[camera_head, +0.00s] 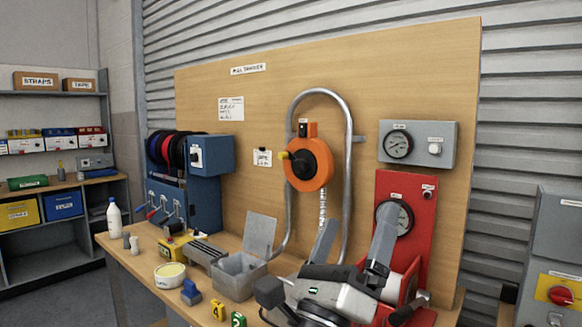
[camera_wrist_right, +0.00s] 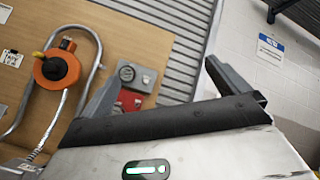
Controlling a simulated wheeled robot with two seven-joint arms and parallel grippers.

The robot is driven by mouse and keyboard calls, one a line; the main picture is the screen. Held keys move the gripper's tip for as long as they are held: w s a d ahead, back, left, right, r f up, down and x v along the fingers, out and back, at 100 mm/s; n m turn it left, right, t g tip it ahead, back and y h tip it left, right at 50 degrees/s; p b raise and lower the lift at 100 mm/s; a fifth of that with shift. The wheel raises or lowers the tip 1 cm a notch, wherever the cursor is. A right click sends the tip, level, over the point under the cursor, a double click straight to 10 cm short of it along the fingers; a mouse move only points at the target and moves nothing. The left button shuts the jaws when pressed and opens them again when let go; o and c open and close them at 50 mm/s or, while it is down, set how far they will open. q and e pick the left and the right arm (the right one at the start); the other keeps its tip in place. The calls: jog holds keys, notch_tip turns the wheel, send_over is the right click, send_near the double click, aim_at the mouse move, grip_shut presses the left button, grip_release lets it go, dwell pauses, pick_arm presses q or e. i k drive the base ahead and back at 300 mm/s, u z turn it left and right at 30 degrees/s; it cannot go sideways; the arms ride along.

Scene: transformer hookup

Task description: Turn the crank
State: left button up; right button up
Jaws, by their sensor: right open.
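An orange round wheel (camera_head: 309,165) is mounted on the wooden board, with a small crank arm and a yellow-tipped knob (camera_head: 284,155) on its left side. The wheel also shows in the right wrist view (camera_wrist_right: 57,68), at the left. My right gripper (camera_head: 361,214) is open and empty, with its two grey fingers pointing up in front of the board, below and right of the wheel and apart from it. In the right wrist view its fingers (camera_wrist_right: 162,70) are wide apart with nothing between them. My left gripper does not show.
A red gauge panel (camera_head: 406,190) stands behind my right gripper, with a black-gripped handle (camera_head: 405,313) low at its front. A bent metal pipe (camera_head: 348,130) loops around the wheel. An open-lidded grey box (camera_head: 238,283), a tape roll (camera_head: 170,270) and small parts crowd the bench.

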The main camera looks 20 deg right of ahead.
aim_at(304, 164)
jog(key=i, duration=1.5)
